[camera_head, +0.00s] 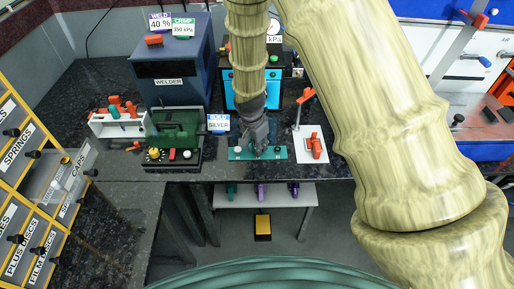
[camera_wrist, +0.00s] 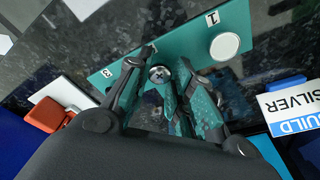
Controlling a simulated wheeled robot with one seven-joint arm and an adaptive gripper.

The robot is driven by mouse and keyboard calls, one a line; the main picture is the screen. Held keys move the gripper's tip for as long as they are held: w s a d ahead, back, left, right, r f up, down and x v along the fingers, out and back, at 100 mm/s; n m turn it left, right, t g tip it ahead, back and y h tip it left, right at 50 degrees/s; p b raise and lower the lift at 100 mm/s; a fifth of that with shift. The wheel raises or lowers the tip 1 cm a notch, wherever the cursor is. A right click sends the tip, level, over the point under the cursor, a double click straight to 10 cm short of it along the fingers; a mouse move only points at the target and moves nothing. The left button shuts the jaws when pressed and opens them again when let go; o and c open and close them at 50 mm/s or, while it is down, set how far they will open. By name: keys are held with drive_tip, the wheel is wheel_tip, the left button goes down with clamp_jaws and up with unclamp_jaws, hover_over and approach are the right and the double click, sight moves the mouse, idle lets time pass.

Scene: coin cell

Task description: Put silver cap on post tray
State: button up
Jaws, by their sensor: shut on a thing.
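The teal post tray (camera_head: 235,155) lies flat on the dark counter; its bare face also shows in the wrist view (camera_wrist: 188,42). A white disc sits on it near the number 1, at the left end in the head view (camera_head: 238,149) and upper right in the wrist view (camera_wrist: 225,46). My gripper (camera_head: 258,150) points down over the tray's middle. In the wrist view its fingers (camera_wrist: 158,68) are closed about a small round silver cap (camera_wrist: 158,74) with a dark cross-like mark. Whether the cap touches the tray is hidden.
The BUILD SILVER card (camera_head: 219,123) stands left of the tray. A green machine (camera_head: 175,130) is farther left, and a white stand with a red part (camera_head: 314,145) is right. The clear CAPS drawer (camera_head: 65,175) sticks out at the left rack. The counter's front edge is close.

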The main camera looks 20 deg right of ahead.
idle(0.3)
drive_tip(key=o, duration=0.6)
drive_tip(key=shift+o, duration=0.2)
wheel_tip(320, 180, up, 12)
drive_tip(key=s+a+b, duration=0.1)
drive_tip(key=b, duration=0.1)
drive_tip(key=shift+a, duration=0.25)
idle(0.3)
